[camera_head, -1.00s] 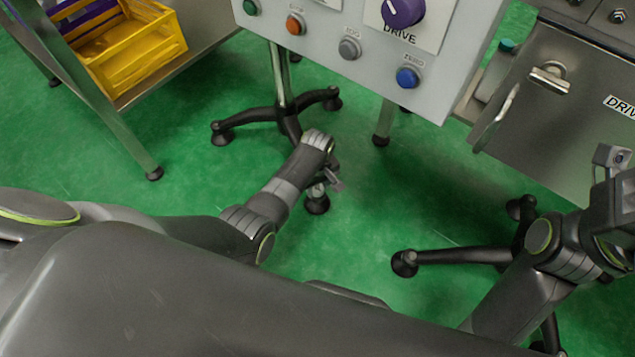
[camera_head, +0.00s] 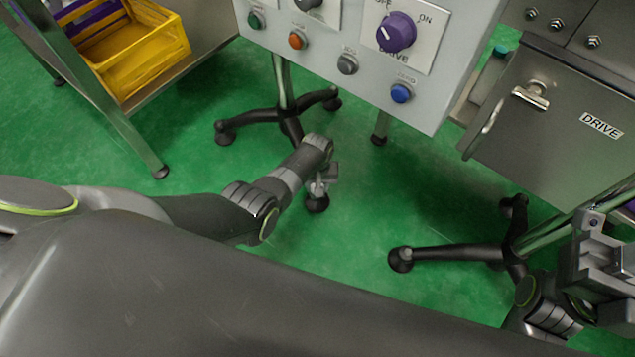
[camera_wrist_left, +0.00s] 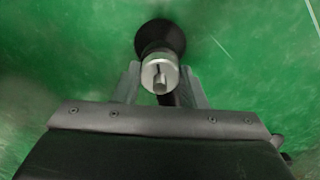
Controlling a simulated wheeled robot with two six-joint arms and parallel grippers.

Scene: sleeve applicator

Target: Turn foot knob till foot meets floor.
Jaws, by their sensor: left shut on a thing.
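The silver foot knob (camera_wrist_left: 159,75), with a slotted top and a small stem, shows in the left wrist view above a black foot pad (camera_wrist_left: 160,36). My left gripper (camera_wrist_left: 160,84) is shut on the knob, with one finger on each side. In the head view my left gripper (camera_head: 322,184) is low near the floor at the end of a black stand leg, and the foot pad (camera_head: 317,204) shows just below it. I cannot tell whether the pad touches the floor. My right gripper (camera_head: 592,225) is at the right edge, away from the foot; its fingers are unclear.
A grey control panel (camera_head: 350,95) with a purple drive knob (camera_head: 396,32) and coloured buttons overhangs the stand. A steel cabinet labelled DRIVE (camera_head: 560,125) is at right, with another black stand base (camera_head: 450,255) below. A yellow crate (camera_head: 145,55) sits on a shelf at left. Green floor is open between.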

